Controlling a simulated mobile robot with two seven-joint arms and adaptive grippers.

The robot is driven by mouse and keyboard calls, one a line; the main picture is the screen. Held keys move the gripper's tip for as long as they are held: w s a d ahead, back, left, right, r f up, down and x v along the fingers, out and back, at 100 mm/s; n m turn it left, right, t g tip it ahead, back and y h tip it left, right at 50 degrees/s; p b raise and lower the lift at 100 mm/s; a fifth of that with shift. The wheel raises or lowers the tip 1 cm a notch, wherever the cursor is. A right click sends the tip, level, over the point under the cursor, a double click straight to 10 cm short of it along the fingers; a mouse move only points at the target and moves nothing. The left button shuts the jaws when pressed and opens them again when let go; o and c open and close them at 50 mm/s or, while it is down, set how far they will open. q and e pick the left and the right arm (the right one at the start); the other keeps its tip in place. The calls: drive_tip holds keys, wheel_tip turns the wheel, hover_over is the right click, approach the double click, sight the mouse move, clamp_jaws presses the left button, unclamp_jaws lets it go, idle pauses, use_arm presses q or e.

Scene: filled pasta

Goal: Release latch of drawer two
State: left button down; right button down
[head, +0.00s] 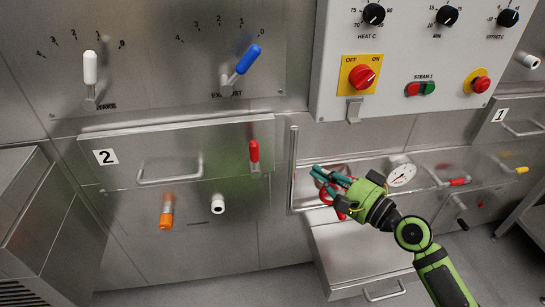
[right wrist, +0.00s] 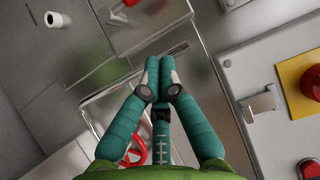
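Drawer two (head: 130,182) is a steel front in the left of the head view. It carries a "2" label (head: 105,157) and a bar handle (head: 170,172). A red latch lever (head: 254,152) stands upright at the drawer's right side. My right gripper (head: 319,172), with teal fingers and a green body, is to the right of the latch and apart from it. In the right wrist view its fingertips (right wrist: 160,65) lie together with nothing seen between them. My left gripper is not in view.
A grey control panel (head: 410,45) with knobs and a metal hook (head: 354,110) hangs above my right gripper. A clear framed door (head: 294,165) stands between gripper and latch. A red handwheel (head: 327,194) is behind the fingers. An orange-tipped fitting (head: 166,220) protrudes below drawer two.

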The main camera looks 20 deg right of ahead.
sight(254, 156)
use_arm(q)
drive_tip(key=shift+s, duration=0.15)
